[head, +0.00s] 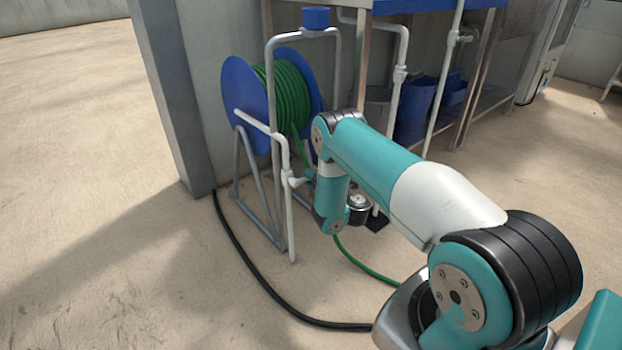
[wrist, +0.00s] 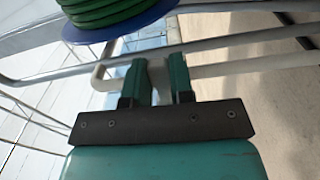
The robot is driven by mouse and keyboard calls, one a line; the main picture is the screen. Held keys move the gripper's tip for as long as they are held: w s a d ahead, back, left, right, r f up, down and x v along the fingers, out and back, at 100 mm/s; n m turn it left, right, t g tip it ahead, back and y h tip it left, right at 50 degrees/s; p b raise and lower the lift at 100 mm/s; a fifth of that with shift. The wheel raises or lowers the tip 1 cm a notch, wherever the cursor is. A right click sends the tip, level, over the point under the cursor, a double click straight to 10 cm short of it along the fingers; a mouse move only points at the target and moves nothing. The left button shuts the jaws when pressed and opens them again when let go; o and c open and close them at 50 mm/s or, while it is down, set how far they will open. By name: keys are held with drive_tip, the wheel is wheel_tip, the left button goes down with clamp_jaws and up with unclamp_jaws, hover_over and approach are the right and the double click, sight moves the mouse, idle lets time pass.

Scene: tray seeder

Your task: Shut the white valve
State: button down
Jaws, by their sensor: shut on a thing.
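A white pipe (head: 287,205) stands upright at the front of the hose reel frame. A small white fitting, which looks like the valve (head: 292,181), sits partway down it. My gripper (head: 304,180) reaches it from the right, with its fingertips at the fitting. In the wrist view my gripper (wrist: 158,80) has its two green fingers on either side of a pale piece, which looks like the valve's handle (wrist: 158,72). The fingers are shut on it. The handle's exact angle is hidden by the fingers and my arm.
A blue reel (head: 246,98) with green hose (head: 290,95) stands behind the pipe. A black hose (head: 250,262) curves over the floor. Other white pipes with fittings (head: 400,74) and blue buckets (head: 415,108) are behind my arm. The floor at left is clear.

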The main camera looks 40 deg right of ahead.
drive_tip(key=shift+n, duration=0.3)
drive_tip(key=c, duration=1)
unclamp_jaws()
